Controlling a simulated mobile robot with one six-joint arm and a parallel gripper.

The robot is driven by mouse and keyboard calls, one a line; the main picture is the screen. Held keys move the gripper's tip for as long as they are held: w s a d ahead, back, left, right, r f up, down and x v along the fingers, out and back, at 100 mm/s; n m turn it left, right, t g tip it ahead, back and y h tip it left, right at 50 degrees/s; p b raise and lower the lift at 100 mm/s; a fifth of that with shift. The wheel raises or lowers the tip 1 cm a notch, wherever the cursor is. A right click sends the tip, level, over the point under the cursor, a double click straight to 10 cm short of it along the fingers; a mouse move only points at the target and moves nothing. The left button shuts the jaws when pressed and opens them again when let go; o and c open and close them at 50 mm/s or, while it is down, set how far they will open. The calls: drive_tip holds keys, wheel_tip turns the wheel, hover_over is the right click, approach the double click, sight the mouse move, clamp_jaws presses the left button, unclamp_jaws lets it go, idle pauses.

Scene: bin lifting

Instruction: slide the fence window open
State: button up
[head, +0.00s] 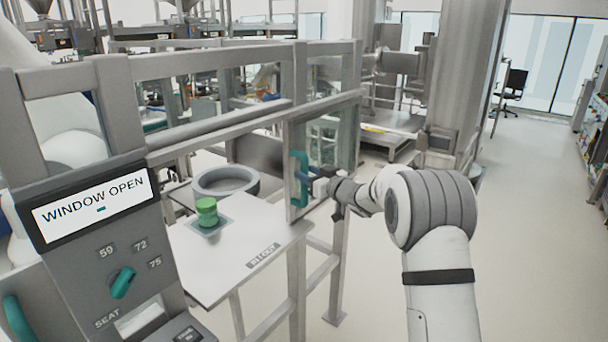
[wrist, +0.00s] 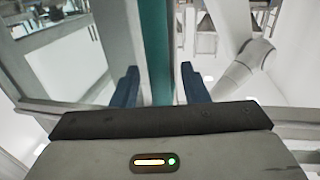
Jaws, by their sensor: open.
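The fence window (head: 327,140) is a clear pane in a grey frame at the right end of the fence rail. The fence opening to its left is clear, above the white table. The window's upright teal handle (head: 300,180) also shows in the wrist view (wrist: 156,45). My gripper (head: 310,178) is at the handle. In the wrist view, my gripper's blue fingers (wrist: 159,78) stand apart on either side of the handle, with a gap visible on each side. The handle's lower end is hidden behind my gripper body.
A control panel (head: 112,262) at the left reads "WINDOW OPEN" and has a teal knob (head: 123,283). A green cylinder (head: 206,211) stands on the white table (head: 215,275), with a grey ring (head: 225,181) behind it. Fence posts stand near my arm; the floor at right is clear.

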drive_tip(key=b+v, duration=0.1)
drive_tip(key=v, duration=0.4)
drive_tip(key=shift+s+d, duration=0.3)
drive_tip(key=s+d+r+m+h, duration=0.3)
drive_tip(key=s+d+m+h, duration=0.4)
drive_tip(key=s+d+h, duration=0.7)
drive_tip(key=s+f+g, duration=0.3)
drive_tip(key=s, duration=0.7)
drive_tip(key=s+d+f+m+g, duration=0.1)
drive_tip(key=s+f+g, duration=0.2)
drive_tip(key=s, duration=0.8)
drive_tip(key=s+d+f+m+g+y, duration=0.1)
drive_tip(key=s+f+g, duration=0.2)
drive_tip(key=s, duration=0.8)
drive_tip(key=shift+f+g, duration=0.2)
drive_tip(key=shift+g, duration=0.1)
